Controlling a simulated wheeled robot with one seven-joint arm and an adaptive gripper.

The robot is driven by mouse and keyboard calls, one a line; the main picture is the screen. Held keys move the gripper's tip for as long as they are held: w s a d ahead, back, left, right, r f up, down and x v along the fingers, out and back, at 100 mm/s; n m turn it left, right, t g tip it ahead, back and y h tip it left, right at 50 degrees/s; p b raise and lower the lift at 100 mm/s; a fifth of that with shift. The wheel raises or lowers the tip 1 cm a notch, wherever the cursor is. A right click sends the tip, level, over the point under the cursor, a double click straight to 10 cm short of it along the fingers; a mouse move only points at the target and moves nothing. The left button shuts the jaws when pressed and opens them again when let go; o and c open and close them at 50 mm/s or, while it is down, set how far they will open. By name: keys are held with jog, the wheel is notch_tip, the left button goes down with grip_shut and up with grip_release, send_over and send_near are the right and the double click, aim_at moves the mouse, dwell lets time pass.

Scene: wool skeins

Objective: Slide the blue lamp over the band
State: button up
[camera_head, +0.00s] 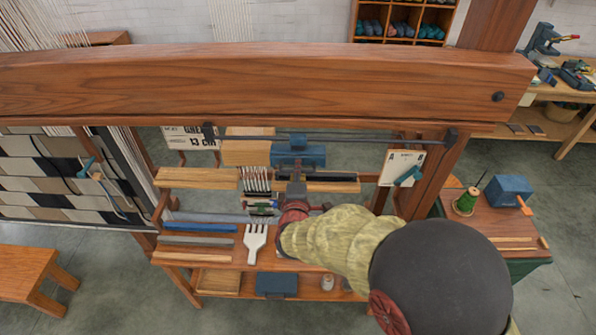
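The blue lamp (298,155) is a boxy blue body at the dark rail (365,140) that runs under the loom's top beam. It sits left of the middle of the rail. My gripper (296,179) is a small dark shape just below the lamp, at the end of my arm. Its fingertips are close to the lamp's underside; I cannot tell whether they touch it. The fingers are too small and too hidden to show whether they are open or shut. I cannot make out the band clearly.
The thick wooden beam (250,85) crosses above the rail. A white card (402,168) hangs at right and a "13 CM" card (190,138) at left. A white comb (256,238) and several bars lie on the bench below. A side table (490,225) stands at right.

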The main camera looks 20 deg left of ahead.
jog(key=shift+c, duration=1.2)
grip_shut()
